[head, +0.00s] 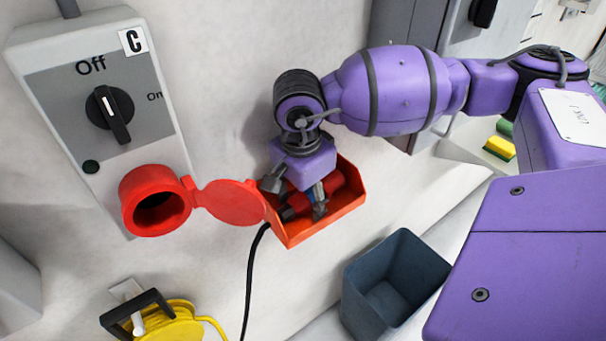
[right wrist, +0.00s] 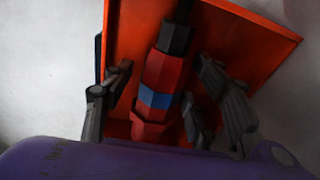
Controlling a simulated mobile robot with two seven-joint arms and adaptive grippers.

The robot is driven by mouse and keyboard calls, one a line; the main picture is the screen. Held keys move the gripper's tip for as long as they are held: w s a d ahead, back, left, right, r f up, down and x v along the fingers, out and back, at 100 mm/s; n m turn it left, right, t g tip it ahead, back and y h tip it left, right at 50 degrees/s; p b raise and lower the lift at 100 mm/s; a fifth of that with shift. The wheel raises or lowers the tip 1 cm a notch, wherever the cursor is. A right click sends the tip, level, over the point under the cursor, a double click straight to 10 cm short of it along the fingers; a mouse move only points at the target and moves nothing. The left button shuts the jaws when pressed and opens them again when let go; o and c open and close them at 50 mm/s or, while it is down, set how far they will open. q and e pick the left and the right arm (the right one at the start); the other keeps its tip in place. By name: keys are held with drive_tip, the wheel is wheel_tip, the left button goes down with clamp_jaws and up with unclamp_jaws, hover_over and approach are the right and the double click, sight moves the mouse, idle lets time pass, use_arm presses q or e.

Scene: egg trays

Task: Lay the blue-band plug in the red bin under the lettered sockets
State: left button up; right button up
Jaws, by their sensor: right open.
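The red plug with a blue band (right wrist: 154,98) lies in the red bin (right wrist: 262,42), as the right wrist view shows. In the head view part of the red plug (head: 333,182) shows inside the bin (head: 318,228), partly hidden by my right gripper. My right gripper (head: 299,199) reaches down into the bin, its fingers open on either side of the plug. In the right wrist view gaps show between the fingers and the plug. A red socket (head: 155,200) with its lid swung open sits on the box lettered C (head: 133,41). My left gripper is out of view.
A black cable (head: 249,290) hangs from near the bin's left corner. A blue-grey open bin (head: 412,260) stands below right. A yellow cable reel (head: 170,325) is at the bottom left. A yellow and green sponge (head: 499,148) lies at the right.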

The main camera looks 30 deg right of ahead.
sight(303, 204)
wheel_tip(303, 204, up, 12)
drive_tip(key=s+a, duration=0.1)
drive_tip(key=shift+a, duration=0.2)
drive_tip(key=shift+s+f, duration=0.1)
